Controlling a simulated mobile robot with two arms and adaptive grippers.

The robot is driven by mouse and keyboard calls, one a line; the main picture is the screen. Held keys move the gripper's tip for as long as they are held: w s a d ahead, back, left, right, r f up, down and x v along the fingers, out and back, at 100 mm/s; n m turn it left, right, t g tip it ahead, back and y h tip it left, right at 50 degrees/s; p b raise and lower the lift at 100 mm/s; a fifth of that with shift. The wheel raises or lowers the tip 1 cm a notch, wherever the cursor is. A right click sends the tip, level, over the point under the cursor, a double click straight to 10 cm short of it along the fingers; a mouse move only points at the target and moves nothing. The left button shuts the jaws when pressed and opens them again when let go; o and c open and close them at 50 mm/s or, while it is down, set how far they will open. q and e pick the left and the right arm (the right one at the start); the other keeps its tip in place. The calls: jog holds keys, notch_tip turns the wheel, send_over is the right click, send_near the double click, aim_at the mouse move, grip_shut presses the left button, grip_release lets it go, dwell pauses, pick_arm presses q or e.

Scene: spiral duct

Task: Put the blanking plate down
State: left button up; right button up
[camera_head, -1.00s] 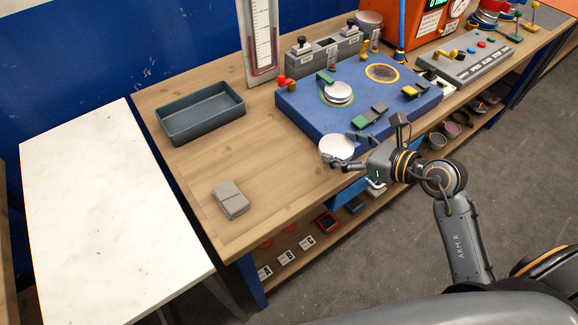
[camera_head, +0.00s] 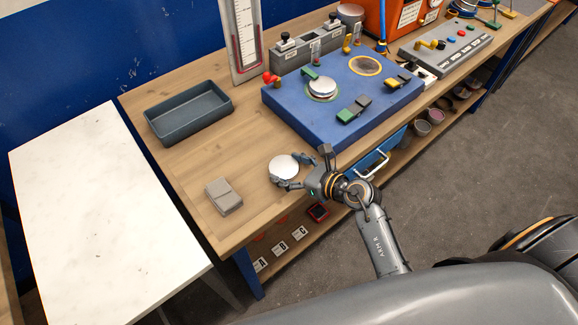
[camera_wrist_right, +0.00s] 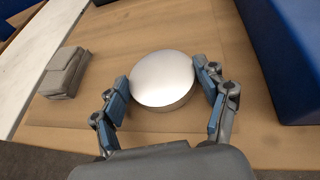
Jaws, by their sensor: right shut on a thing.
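The blanking plate (camera_head: 283,167) is a round, pale metal disc. In the head view it is at my right gripper (camera_head: 292,173), over the front part of the wooden bench, left of the blue panel. The right wrist view shows the disc (camera_wrist_right: 163,77) between the two blue-padded fingers of my right gripper (camera_wrist_right: 165,88), which is shut on its sides. The disc looks level and close to the bench top; I cannot tell if it touches the wood. My left gripper is not in view.
A folded grey cloth (camera_head: 223,196) lies left of the disc. A dark empty tray (camera_head: 187,113) sits behind it. The blue panel (camera_head: 340,100) bears another round metal disc (camera_head: 322,87). Bare wood (camera_head: 222,152) lies between tray, cloth and panel. A white table (camera_head: 95,210) stands at the left.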

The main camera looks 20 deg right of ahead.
jog(key=shift+f, duration=0.15)
jog(key=o, duration=1.3)
jog(key=shift+o, duration=0.2)
jog(key=shift+s+d+r, duration=0.1)
jog(key=shift+s+r, duration=0.05)
jog(key=shift+r, duration=0.05)
jog(key=b+v, duration=0.2)
jog(key=v, duration=0.9)
jog(key=shift+s+d, duration=0.15)
jog(key=shift+s, duration=0.15)
jog(key=shift+r, duration=0.15)
